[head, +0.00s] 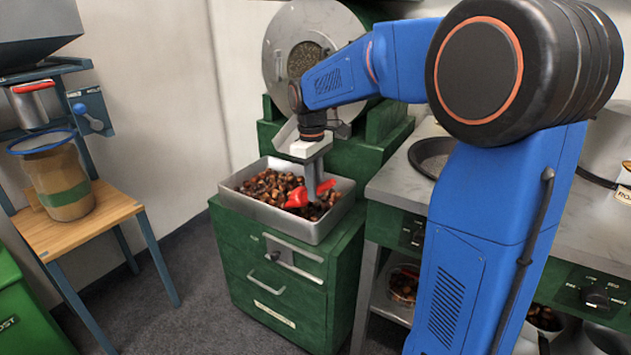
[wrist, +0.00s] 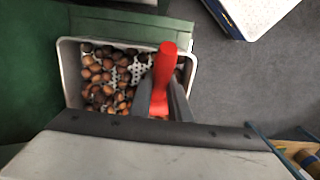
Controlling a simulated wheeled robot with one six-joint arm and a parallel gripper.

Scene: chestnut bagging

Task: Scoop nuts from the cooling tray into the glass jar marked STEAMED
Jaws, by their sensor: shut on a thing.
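The cooling tray (head: 326,230) is a metal pan of brown nuts (head: 268,186) on a green cabinet; its rim (wrist: 66,75) also shows in the wrist view. My gripper (head: 313,183) points down into the tray and is shut on a red scoop (head: 297,198). In the wrist view the scoop's red handle (wrist: 167,62) stands between my two dark fingers (wrist: 160,100). The scoop's bowl is mostly hidden, so I cannot tell whether it holds nuts. I can read no STEAMED marking on any container in view.
A roaster drum (head: 307,58) stands behind the tray. At left, a container with a green band and blue rim (head: 58,180) sits on a wooden stand (head: 115,207). A metal counter (head: 400,182) with a dark pan (head: 432,155) is at right. Grey floor lies between the stand and cabinet.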

